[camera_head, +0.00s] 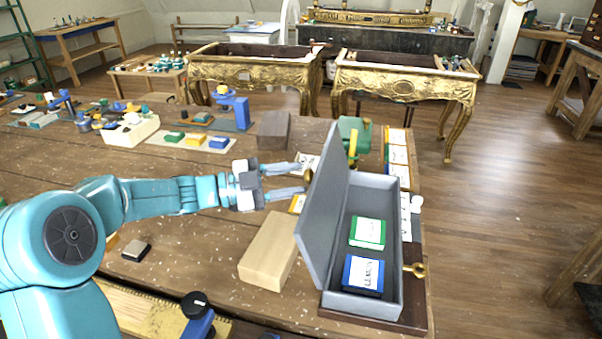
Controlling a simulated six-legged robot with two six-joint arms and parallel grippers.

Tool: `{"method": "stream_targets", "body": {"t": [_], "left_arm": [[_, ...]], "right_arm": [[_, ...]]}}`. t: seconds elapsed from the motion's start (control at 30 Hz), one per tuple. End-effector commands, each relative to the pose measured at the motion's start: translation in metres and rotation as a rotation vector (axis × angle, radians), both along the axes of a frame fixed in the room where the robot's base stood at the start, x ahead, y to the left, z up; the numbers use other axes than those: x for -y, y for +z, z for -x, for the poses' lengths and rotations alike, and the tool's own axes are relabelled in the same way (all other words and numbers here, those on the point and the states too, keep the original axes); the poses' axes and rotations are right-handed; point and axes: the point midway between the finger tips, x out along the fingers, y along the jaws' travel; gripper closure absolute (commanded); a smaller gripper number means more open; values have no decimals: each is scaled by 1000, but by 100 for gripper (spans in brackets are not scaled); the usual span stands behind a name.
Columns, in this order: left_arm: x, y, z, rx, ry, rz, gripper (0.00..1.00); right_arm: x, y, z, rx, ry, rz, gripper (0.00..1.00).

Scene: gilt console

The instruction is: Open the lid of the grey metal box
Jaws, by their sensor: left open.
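The grey metal box (394,252) stands near the right edge of the wooden table, on a dark wooden base. Its lid (327,195) stands up steeply along the left side, so the box is open. A green-and-white block (368,232) and a blue-and-white block (363,274) lie inside. My left gripper (304,178) is open and empty, just left of the lid's far part. I cannot tell whether a fingertip touches the lid. My right gripper is not in view.
A pale wooden block (268,250) lies left of the box. A brass knob (415,270) sticks out on its right. A green device (354,134) and a brown block (273,130) stand behind. Bare tabletop (190,245) lies below my left arm.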

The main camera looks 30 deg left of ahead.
Motion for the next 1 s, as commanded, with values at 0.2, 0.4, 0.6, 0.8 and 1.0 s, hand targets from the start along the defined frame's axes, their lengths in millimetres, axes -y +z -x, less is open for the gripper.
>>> {"method": "stream_targets", "body": {"t": [0.2,0.4,0.6,0.8,1.0], "left_arm": [[16,0,-16,0,0,0,59],[17,0,-18,0,1,0,59],[17,0,-18,0,1,0,91],[18,3,-18,-3,0,-11,100],[31,16,-21,-30,-2,-113,100]], "right_arm": [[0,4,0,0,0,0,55],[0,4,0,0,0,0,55],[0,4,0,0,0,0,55],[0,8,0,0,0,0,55],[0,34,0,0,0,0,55]]}}
